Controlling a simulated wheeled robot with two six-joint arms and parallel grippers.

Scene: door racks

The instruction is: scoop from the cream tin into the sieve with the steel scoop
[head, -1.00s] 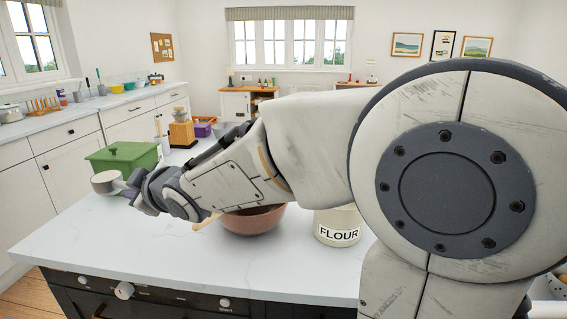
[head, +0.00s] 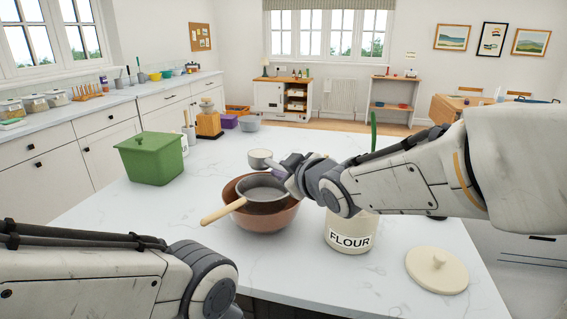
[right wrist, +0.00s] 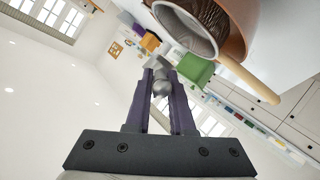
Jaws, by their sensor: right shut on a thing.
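My right gripper (head: 285,166) is shut on the steel scoop (head: 260,158), whose grey cup sticks out to the left, beyond the sieve. I cannot tell what the cup holds. In the right wrist view, the scoop (right wrist: 161,87) shows between the fingers. The sieve (head: 264,188) has a grey mesh and a wooden handle pointing front left; it rests on the brown bowl (head: 262,222). It also shows in the right wrist view (right wrist: 186,30). The cream tin (head: 350,232), labelled FLOUR, stands right of the bowl; my right arm hides its mouth. My left arm shows at lower left, its gripper out of sight.
A cream lid (head: 437,272) lies on the counter right of the tin. A green lidded box (head: 150,160) stands at the left. A wooden grinder (head: 208,122) and a grey bowl (head: 249,122) stand farther back. The counter between green box and brown bowl is clear.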

